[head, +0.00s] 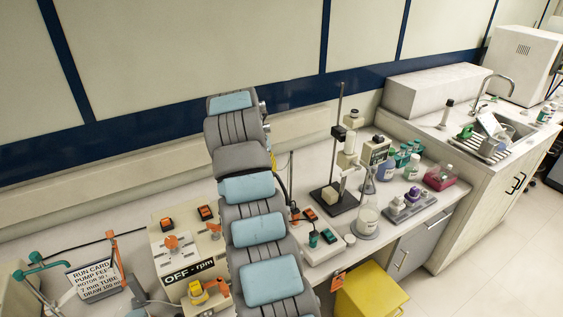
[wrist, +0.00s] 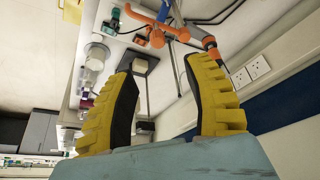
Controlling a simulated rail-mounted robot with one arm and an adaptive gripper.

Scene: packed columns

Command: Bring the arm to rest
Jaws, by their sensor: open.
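My gripper (wrist: 164,67) shows in the wrist view with its two ridged yellow fingers spread wide apart. Nothing is held between them; the bench and a dark stand base show beyond. In the head view my grey arm with blue pads rises through the middle of the picture, over the bench. I cannot clearly make out the gripper in the head view. The wrist view is strongly tilted. Orange clamp-like fittings (wrist: 156,27) show beyond the fingertips, apart from them as far as I can tell.
Left of my arm is a pump box (head: 185,262) marked "OFF - rpm" and a run card (head: 96,281). A yellow bin (head: 371,292) stands below. Open floor lies at right.

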